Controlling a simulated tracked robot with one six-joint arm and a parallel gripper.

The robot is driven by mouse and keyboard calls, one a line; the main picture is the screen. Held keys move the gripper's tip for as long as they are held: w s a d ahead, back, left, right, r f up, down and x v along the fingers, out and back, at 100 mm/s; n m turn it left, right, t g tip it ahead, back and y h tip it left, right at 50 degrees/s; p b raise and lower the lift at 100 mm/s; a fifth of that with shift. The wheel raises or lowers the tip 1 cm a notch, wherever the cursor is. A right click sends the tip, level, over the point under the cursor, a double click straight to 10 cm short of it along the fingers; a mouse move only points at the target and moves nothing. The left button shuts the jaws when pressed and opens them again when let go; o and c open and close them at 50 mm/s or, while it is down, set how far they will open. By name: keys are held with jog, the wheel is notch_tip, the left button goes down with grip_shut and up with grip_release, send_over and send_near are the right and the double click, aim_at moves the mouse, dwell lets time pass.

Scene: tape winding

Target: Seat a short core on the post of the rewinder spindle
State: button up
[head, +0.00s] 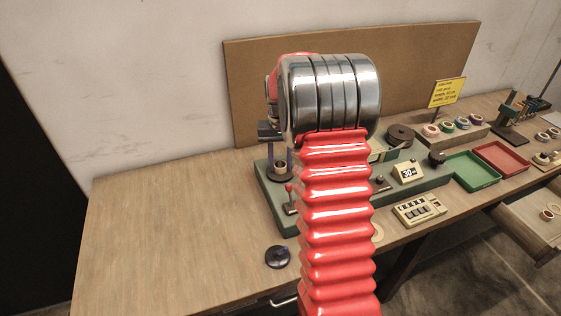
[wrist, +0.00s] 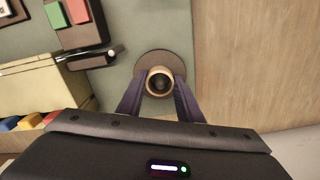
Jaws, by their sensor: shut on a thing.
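My gripper (wrist: 159,86) points down, with its two dark purple fingers shut on the sides of a short tan core (wrist: 150,74). The core sits over the round brown plate (wrist: 160,57) of the rewinder spindle. In the head view my gripper (head: 280,155) is over the spindle's dark round base (head: 280,178) at the left end of the grey-green rewinder (head: 262,184). The core's bore looks dark, and the post is not clearly visible. I cannot tell whether the core is around the post or how low it sits.
A black disc (head: 277,257) lies on the bench in front. To the right are a display unit (head: 408,173), a button box (head: 420,210), a green tray (head: 472,171), a red tray (head: 502,158) and several tape rolls. A drawer (head: 535,225) stands open. The bench's left side is clear.

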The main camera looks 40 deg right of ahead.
jog(key=o, duration=1.1)
jog(key=shift+o, duration=0.3)
jog(key=shift+o, duration=1.3)
jog(key=shift+r, duration=0.1)
jog(key=shift+r, duration=3.4)
